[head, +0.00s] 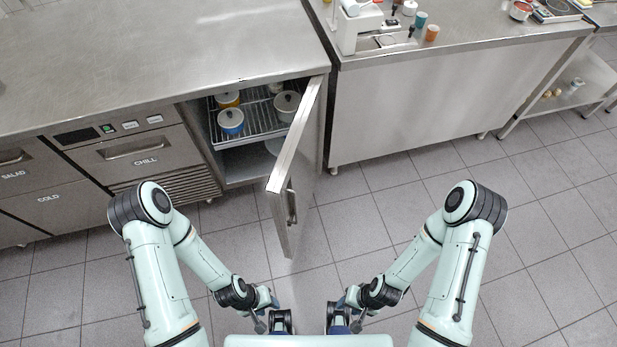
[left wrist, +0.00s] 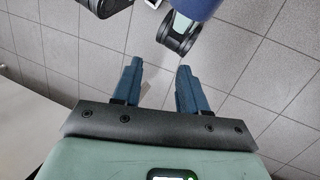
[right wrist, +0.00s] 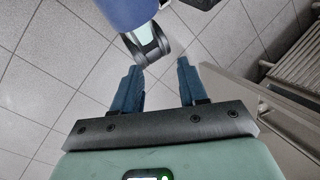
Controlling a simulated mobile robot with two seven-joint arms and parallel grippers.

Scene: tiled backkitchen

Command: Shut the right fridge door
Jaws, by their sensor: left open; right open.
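The right fridge door (head: 297,160) stands wide open, swung out from the steel counter. Its upright bar handle (head: 291,205) is on the face turned away from the opening. The fridge compartment (head: 240,160) behind it shows wire shelves with several lidded pots. My left gripper (head: 281,322) is low in front of my body, open and empty, below the door in the head view. My right gripper (head: 338,322) is beside it, also open and empty. Both show open in the left wrist view (left wrist: 158,88) and right wrist view (right wrist: 158,85). Neither touches the door.
A second steel counter (head: 420,100) stands to the right with a white machine (head: 358,25) and cups on top. A drawer marked CHILL (head: 140,158) is left of the open compartment. The tiled floor (head: 400,215) right of the door is clear.

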